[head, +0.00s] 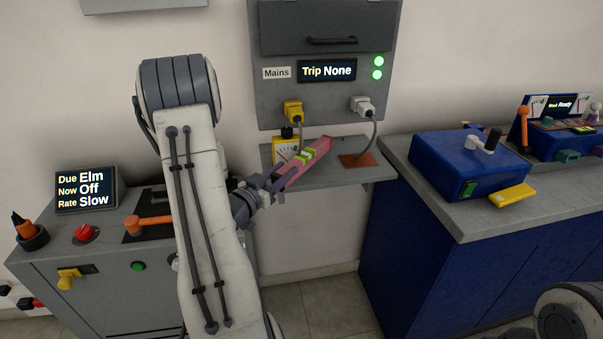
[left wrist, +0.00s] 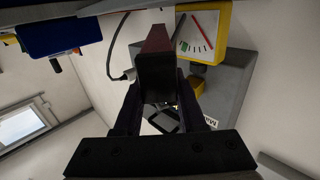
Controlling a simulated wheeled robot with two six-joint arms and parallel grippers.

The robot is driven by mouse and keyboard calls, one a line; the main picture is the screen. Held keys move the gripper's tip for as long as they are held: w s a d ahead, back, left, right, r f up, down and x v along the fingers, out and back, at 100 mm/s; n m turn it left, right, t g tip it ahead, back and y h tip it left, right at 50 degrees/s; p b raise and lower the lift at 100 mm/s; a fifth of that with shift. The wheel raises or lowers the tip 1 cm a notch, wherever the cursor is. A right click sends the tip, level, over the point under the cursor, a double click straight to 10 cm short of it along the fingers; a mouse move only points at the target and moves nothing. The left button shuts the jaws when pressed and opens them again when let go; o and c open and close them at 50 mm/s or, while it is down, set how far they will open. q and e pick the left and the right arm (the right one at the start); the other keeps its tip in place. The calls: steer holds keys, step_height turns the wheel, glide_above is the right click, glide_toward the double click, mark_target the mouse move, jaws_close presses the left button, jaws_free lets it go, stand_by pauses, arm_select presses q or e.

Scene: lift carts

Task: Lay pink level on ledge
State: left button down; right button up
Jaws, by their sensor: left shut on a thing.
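The pink level (head: 309,161) is a long bar with yellow-green vials, held tilted over the ledge in the head view. In the left wrist view its dark end and pinkish side (left wrist: 157,60) stand between the fingers. My left gripper (head: 281,184) is shut on its near end. The ledge (head: 341,177) is a grey wall shelf under the mains box. The level's far part shows above the ledge; I cannot tell whether it touches. My right gripper is not in view; only a part of my right arm shows at the bottom right.
A yellow meter (head: 285,149) stands on the ledge's left, close to the level; its dial shows in the left wrist view (left wrist: 197,32). An orange-brown patch (head: 358,160) marks the ledge's right part. Yellow and white plugs with cables hang above. A blue cabinet (head: 418,233) stands right.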

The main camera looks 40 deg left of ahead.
mark_target(300, 158)
arm_select(q)
steer(key=w, duration=0.7)
steer(key=shift+w+a+p, duration=0.2)
steer(key=shift+w+p, duration=0.05)
steer(key=shift+p, duration=0.05)
step_height(300, 158, down, 4)
steer(key=shift+r, duration=0.25)
steer(key=shift+f, duration=0.2)
steer(key=shift+c, duration=2.4)
jaws_free()
steer(key=shift+r, duration=0.1)
